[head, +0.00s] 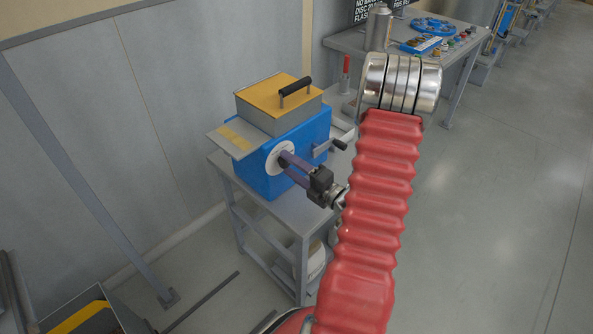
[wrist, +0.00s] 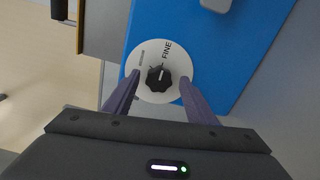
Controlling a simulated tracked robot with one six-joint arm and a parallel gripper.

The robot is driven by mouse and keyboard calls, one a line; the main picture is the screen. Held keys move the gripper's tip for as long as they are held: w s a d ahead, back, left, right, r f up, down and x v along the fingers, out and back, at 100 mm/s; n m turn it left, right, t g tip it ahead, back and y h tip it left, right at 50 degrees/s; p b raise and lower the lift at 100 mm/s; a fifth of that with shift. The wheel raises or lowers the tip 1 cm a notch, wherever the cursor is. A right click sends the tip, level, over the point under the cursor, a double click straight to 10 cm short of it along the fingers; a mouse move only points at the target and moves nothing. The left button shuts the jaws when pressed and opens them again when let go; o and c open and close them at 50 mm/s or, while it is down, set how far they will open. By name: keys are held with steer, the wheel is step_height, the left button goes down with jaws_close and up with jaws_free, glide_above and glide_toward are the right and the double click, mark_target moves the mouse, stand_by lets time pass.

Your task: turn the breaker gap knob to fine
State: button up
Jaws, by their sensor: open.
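The breaker gap knob (wrist: 159,78) is black and lobed, at the centre of a white round dial (wrist: 182,66) on the front of a blue machine (wrist: 240,30). The dial reads FINE above the knob; a smaller mark to its left is too blurred to read. A light pointer line on the knob aims roughly up, near FINE. My gripper (wrist: 159,84) is open, its purple fingers on either side of the knob; contact cannot be told. In the head view my gripper (head: 286,161) reaches the dial (head: 273,165) and hides the knob.
The blue machine (head: 262,177) stands on a grey cart (head: 295,222), with a yellow-lidded hopper (head: 270,90) on top and a crank (head: 337,145) at its right. A workbench (head: 350,42) stands behind. Open floor lies to the right.

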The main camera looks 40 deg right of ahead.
steer(key=s, duration=1.3)
steer(key=shift+s+d, duration=0.2)
steer(key=shift+s, duration=0.2)
stand_by(0.5)
